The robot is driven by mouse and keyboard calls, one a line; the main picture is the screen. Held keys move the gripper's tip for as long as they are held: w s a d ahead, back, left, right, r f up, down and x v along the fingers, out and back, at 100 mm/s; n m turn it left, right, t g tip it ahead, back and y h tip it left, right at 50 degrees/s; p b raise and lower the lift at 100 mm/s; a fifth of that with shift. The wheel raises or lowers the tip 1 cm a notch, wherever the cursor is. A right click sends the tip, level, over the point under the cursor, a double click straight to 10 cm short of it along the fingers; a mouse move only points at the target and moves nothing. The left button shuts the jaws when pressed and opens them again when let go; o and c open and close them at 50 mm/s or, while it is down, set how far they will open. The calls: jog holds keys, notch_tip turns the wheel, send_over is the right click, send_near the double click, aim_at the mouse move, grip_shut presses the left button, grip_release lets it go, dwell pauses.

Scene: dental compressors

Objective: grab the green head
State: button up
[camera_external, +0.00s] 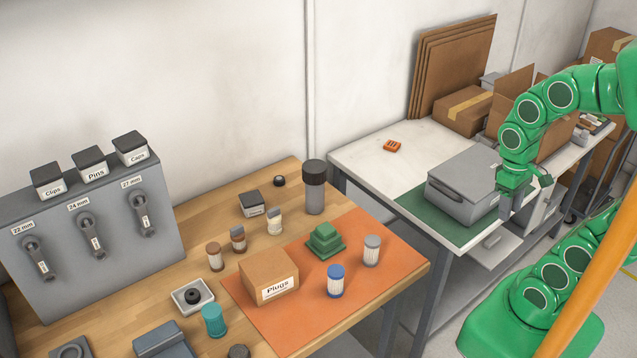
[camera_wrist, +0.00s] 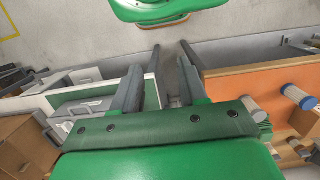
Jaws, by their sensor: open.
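The green head (camera_external: 325,240) is a stepped green block with a wide square base. It sits upright on the orange mat (camera_external: 390,258) on the wooden table, behind the "Plugs" box. My gripper (camera_external: 508,208) is well to the right of it, beside the grey case at the white table's front edge. In the wrist view my gripper (camera_wrist: 170,48) has its two fingers apart with nothing between them.
On the mat, a blue-topped filter (camera_external: 336,281), a grey-topped filter (camera_external: 371,250) and the "Plugs" box (camera_external: 270,276) stand around the green head. A dark-lidded jar (camera_external: 314,187) stands behind. The grey case (camera_external: 463,190) rests on the white table, across a gap.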

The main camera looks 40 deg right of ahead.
jog(key=o, duration=1)
jog(key=shift+o, duration=0.2)
jog(key=shift+r, duration=0.1)
